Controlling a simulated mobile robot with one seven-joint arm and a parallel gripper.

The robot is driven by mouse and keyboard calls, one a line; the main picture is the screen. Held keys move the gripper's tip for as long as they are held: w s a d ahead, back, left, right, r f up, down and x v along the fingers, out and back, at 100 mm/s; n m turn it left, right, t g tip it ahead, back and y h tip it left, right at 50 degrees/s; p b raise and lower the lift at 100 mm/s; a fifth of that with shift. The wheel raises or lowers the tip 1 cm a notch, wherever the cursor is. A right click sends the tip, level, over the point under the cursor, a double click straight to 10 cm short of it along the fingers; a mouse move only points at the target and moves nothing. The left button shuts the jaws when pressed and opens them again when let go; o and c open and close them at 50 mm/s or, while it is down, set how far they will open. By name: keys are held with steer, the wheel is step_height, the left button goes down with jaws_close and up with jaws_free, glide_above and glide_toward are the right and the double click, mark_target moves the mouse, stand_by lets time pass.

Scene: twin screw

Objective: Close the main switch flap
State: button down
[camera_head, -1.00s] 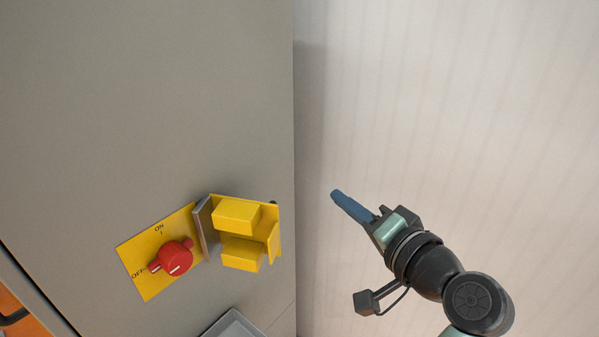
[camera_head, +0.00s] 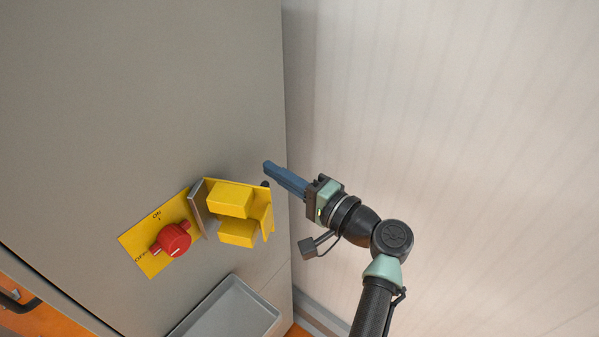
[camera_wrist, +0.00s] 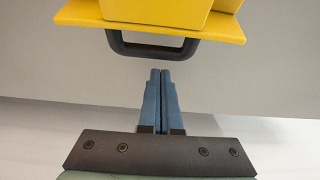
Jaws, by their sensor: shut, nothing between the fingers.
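The yellow main switch flap (camera_head: 234,211) stands open on the grey cabinet, swung out to the right of the yellow switch plate (camera_head: 137,241). The plate carries a red rotary knob (camera_head: 174,240) and ON and OFF marks. In the wrist view the flap (camera_wrist: 75,20) is at the top, with a black handle (camera_wrist: 152,48) on its near side. My gripper (camera_head: 267,167) is shut and empty, with its blue fingers just beyond the flap's upper right edge. In the wrist view my gripper (camera_wrist: 160,72) points at the handle with a small gap seen between them.
The grey cabinet face (camera_head: 140,90) is clear above the switch. A grey tray (camera_head: 232,308) sits below the flap. A pale wall (camera_head: 450,120) is to the right, behind my arm.

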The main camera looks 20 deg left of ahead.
steer(key=s, duration=0.1)
steer(key=s+d+p, duration=0.1)
steer(key=s, duration=0.1)
steer(key=shift+s+d+p, duration=0.1)
steer(key=shift+d+p, duration=0.1)
steer(key=shift+p, duration=0.1)
steer(key=shift+d+f+t, duration=0.1)
steer(key=shift+t, duration=0.2)
